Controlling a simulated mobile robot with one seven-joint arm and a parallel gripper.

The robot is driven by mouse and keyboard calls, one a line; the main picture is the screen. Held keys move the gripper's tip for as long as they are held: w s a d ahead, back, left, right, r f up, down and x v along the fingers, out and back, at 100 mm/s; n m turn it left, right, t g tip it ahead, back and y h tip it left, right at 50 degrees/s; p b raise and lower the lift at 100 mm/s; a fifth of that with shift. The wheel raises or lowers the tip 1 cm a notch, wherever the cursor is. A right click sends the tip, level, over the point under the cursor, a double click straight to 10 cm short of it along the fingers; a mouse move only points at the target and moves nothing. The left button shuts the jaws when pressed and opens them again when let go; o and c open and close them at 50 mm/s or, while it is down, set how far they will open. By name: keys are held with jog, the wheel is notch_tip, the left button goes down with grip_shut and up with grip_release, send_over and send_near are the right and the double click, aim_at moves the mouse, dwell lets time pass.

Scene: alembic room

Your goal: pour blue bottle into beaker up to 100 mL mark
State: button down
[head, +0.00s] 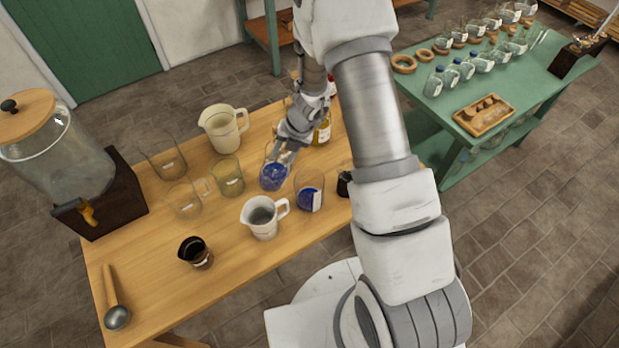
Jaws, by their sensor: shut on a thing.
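My gripper (284,153) is above the wooden table, shut on a clear glass vessel with deep blue liquid (273,177), which I take for the blue bottle. My fingers hide part of its upper side, and I cannot tell whether it touches the table. A second clear glass vessel with blue liquid and a white label (309,198) stands to its right. A greenish glass beaker (228,179) stands close on the left. Two more clear glass vessels stand further left, one behind (167,163) and one with a handle (186,201). No 100 mL mark is readable.
On the table (225,260) are a white measuring jug (264,218), a cream pitcher (223,130), a small dark cup (195,252), a ladle (113,305) and a large glass dispenser (60,150). An amber bottle (322,131) stands behind my gripper. The front left is fairly clear.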

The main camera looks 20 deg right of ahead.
jog(key=shift+w+a+r, duration=0.15)
jog(key=shift+w+a, duration=0.05)
jog(key=shift+a+h, duration=0.1)
jog(key=shift+h, duration=0.2)
jog(key=shift+w+a+r+g+h, duration=0.2)
jog(key=shift+w+a+g+h, duration=0.25)
jog(key=shift+g+h, duration=0.35)
jog(key=shift+w+a+g+h, duration=0.1)
jog(key=shift+a+g+h, duration=0.05)
jog(key=shift+g+h, duration=0.2)
jog(key=shift+a+r, duration=0.1)
jog(key=shift+r, duration=0.05)
jog(key=shift+w, duration=0.1)
dwell(0.3)
